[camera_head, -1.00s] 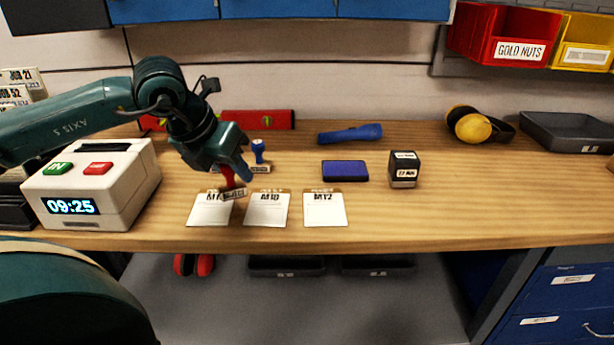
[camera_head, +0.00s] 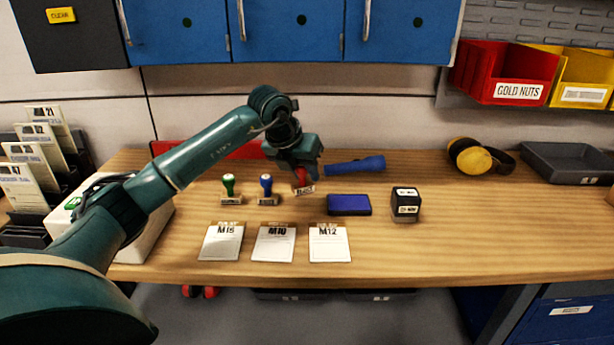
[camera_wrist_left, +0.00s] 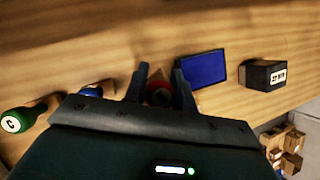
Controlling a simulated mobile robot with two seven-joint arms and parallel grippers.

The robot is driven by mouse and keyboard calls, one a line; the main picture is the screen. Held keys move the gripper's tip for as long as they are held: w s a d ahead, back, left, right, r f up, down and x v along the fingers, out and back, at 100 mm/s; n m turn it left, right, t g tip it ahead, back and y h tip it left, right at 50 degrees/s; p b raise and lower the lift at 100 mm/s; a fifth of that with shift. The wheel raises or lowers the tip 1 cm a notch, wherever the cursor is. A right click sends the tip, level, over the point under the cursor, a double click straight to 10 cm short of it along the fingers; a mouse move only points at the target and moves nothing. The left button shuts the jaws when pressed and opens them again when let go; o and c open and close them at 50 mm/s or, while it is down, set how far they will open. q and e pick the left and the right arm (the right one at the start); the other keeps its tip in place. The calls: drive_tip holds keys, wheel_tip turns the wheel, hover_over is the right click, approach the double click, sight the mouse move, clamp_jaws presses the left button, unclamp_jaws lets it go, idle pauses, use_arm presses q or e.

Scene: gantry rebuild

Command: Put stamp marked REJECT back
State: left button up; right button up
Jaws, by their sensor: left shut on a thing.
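A red-handled stamp (camera_head: 303,182) is held in my left gripper (camera_head: 302,172), just right of the blue-handled stamp. Its label is too small to read. I cannot tell whether its base touches the table. In the left wrist view the red handle (camera_wrist_left: 160,93) sits between the two fingers (camera_wrist_left: 160,88). A green-handled stamp (camera_head: 229,188) and a blue-handled stamp (camera_head: 266,187) stand upright to the left. The green handle (camera_wrist_left: 17,121) also shows in the left wrist view. My right gripper is in neither view.
A blue ink pad (camera_head: 349,205) and a black stamp block (camera_head: 406,204) stand to the right. Cards M15 (camera_head: 222,243), M10 (camera_head: 273,244) and M12 (camera_head: 329,244) lie in front. A blue torch (camera_head: 355,166) lies behind. The front right of the table is clear.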

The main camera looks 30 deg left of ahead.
sight(307, 182)
use_arm(q)
drive_tip(key=shift+w+d+f, duration=0.1)
drive_tip(key=shift+w, duration=0.4)
wheel_tip(307, 182, down, 3)
drive_tip(key=shift+p, duration=0.3)
drive_tip(key=shift+f, duration=0.3)
drive_tip(key=o, duration=0.8)
drive_tip(key=shift+r, duration=0.1)
drive_tip(key=shift+s+r, duration=0.1)
drive_tip(key=shift+r, duration=0.1)
drive_tip(key=v, duration=1.1)
drive_tip(key=shift+s+r+b, duration=0.15)
drive_tip(key=shift+r+b, duration=0.2)
